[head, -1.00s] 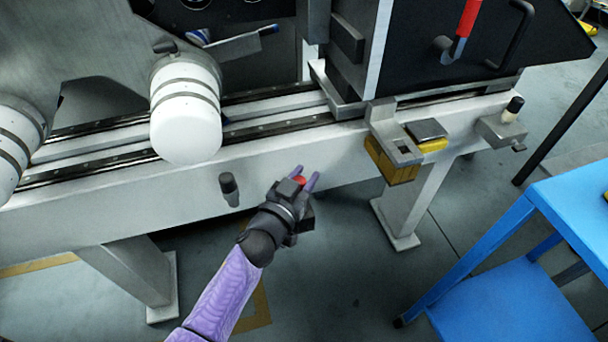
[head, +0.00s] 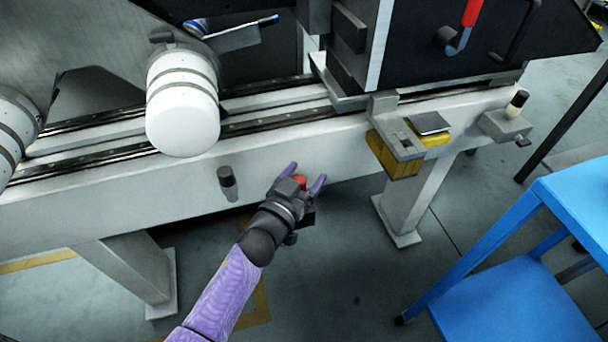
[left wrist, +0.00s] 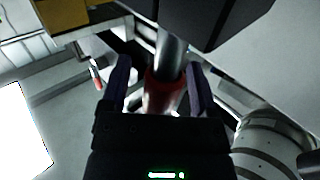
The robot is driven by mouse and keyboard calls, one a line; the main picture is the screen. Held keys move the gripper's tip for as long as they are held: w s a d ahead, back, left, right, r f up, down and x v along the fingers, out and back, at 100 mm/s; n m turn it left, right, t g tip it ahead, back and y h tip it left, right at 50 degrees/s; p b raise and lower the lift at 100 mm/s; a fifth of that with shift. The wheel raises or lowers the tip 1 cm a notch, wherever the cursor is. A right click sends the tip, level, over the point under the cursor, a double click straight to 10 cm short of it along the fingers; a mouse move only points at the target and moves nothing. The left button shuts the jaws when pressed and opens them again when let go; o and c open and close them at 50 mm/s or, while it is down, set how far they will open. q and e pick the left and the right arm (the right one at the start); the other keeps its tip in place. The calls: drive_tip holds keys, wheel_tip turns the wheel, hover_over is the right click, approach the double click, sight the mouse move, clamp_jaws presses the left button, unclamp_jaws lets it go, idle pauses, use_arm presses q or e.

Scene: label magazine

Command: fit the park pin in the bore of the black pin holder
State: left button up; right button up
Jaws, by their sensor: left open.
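My left gripper (head: 303,178) is open in front of the pale machine beam, with its purple fingers to either side of a red part. In the left wrist view the gripper (left wrist: 160,88) has this red sleeve (left wrist: 163,92) of the park pin between its fingers, with gaps at the sides. A grey metal shaft (left wrist: 171,55) runs from the sleeve up to a black block (left wrist: 208,22), which looks like the pin holder. I cannot tell how deep the shaft sits in the bore. In the head view the gripper hides most of the pin. My right gripper is not in view.
A dark knob (head: 228,183) sticks out of the beam (head: 100,211) left of my gripper. A yellow block under a grey bracket (head: 397,137) projects to its right. A blue table (head: 575,195) stands at the right. Floor below the gripper looks clear.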

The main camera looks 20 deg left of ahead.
use_arm(q)
drive_tip(key=shift+s, duration=0.4)
drive_tip(key=s+a+p, duration=0.2)
drive_tip(key=s+p, duration=0.1)
drive_tip(key=s, duration=0.6)
